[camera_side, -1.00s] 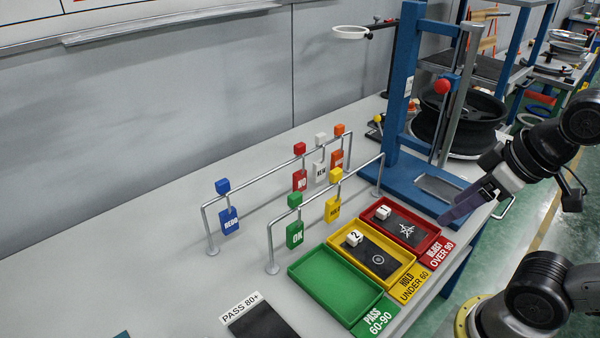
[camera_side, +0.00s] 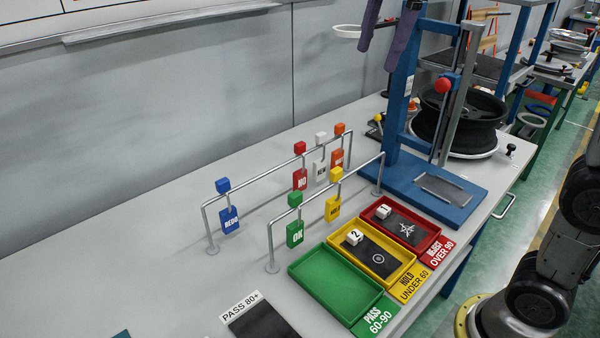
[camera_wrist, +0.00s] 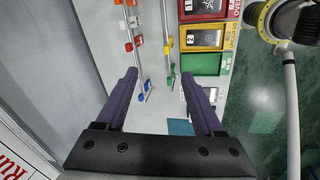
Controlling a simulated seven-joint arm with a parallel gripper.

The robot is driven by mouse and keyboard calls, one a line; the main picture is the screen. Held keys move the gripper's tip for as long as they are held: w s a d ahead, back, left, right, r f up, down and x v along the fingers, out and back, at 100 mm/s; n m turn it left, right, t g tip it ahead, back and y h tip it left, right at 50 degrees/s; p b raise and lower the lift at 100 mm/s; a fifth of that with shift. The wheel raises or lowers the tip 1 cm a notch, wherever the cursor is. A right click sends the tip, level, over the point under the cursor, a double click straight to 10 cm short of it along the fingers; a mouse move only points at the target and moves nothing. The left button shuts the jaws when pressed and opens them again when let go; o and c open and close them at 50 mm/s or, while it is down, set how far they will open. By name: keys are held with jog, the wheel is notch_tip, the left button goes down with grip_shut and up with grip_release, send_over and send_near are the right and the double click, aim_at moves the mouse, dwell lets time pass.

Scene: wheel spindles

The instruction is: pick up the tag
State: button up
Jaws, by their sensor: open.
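Several tags hang from two metal rails in the side view: a blue REDO tag (camera_side: 229,221), a red NO tag (camera_side: 300,180), a white tag (camera_side: 320,172), an orange tag (camera_side: 337,159), a green OK tag (camera_side: 295,235) and a yellow tag (camera_side: 333,208). Each has a small cube of its own colour above the rail. My gripper (camera_side: 378,68) is high above the bench at the top of the side view, open and apart from every tag. In the wrist view, my gripper (camera_wrist: 160,74) is spread and empty, with the blue tag (camera_wrist: 146,94) showing between its fingers, well below.
Green (camera_side: 322,308), yellow (camera_side: 338,241) and red (camera_side: 408,203) trays sit in front of the rails. White numbered blocks lie in the yellow and red trays. A blue press frame (camera_side: 397,110) stands behind them. The bench left of the rails is largely clear.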

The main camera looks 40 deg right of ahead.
jog(key=w+a+f+n+g, duration=0.1)
jog(key=w+f+n, duration=0.15)
jog(key=w, duration=0.75)
jog(key=g, duration=0.2)
send_over(298, 144)
notch_tip(298, 144, down, 9)
notch_tip(298, 144, down, 14)
jog(key=shift+r, duration=0.2)
grip_shut()
